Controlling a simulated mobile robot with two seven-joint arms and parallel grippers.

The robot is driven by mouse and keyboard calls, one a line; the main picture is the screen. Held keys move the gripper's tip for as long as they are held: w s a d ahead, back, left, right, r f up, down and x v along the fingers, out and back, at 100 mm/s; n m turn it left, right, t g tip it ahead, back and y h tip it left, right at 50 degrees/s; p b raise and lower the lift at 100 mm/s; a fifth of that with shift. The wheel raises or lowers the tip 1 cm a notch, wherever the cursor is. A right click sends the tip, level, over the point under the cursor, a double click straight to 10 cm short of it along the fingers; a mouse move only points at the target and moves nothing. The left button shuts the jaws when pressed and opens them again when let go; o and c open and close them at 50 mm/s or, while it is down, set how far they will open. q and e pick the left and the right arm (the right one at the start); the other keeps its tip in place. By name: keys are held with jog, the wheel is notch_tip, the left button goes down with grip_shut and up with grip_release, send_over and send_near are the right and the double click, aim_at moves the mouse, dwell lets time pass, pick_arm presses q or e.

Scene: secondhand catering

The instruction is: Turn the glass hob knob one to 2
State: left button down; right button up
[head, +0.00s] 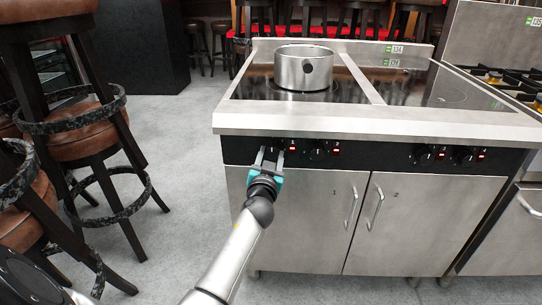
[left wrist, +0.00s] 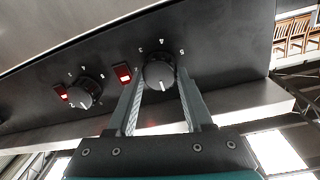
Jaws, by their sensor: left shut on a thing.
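My left gripper (head: 269,155) is at the black control panel of the hob, at its left part in the head view. In the left wrist view, its two fingers (left wrist: 162,82) stand on either side of a round dark hob knob (left wrist: 158,72) and are shut on it. The knob has a white pointer mark aimed down in that view, with the digits 3, 4 and 5 on the panel above it. The lower digits are hidden by the fingers. In the head view the knob is mostly hidden behind the gripper. My right gripper is not in view.
A second knob (left wrist: 84,93) and lit red lamps (left wrist: 123,74) are close by on the panel. A steel pot (head: 303,70) stands on the glass hob. Cabinet doors (head: 310,215) with handles are below the panel. Bar stools (head: 85,145) stand at the left, with grey floor between.

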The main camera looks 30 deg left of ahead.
pick_arm(q)
jog(key=shift+r+m, duration=0.1)
jog(key=shift+m, duration=0.3)
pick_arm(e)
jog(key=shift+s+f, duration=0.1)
pick_arm(q)
jog(key=shift+m, duration=0.7)
jog(key=m+p, duration=0.1)
jog(key=m, duration=0.2)
jog(key=shift+w+m, duration=0.1)
jog(key=shift+m, duration=1)
jog(key=shift+m+g+p, duration=0.3)
jog(key=shift+m+p, duration=0.1)
jog(key=shift+m, duration=0.4)
jog(key=m+p, duration=0.1)
jog(key=m, duration=0.5)
jog(key=shift+d, duration=0.15)
jog(key=shift+m+y+p, duration=0.3)
jog(key=shift+m+p, duration=0.35)
jog(key=shift+m, duration=1.35)
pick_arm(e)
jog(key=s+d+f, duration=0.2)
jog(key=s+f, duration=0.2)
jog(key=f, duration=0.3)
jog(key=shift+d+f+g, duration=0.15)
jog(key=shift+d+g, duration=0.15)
pick_arm(q)
jog(key=shift+g, duration=0.3)
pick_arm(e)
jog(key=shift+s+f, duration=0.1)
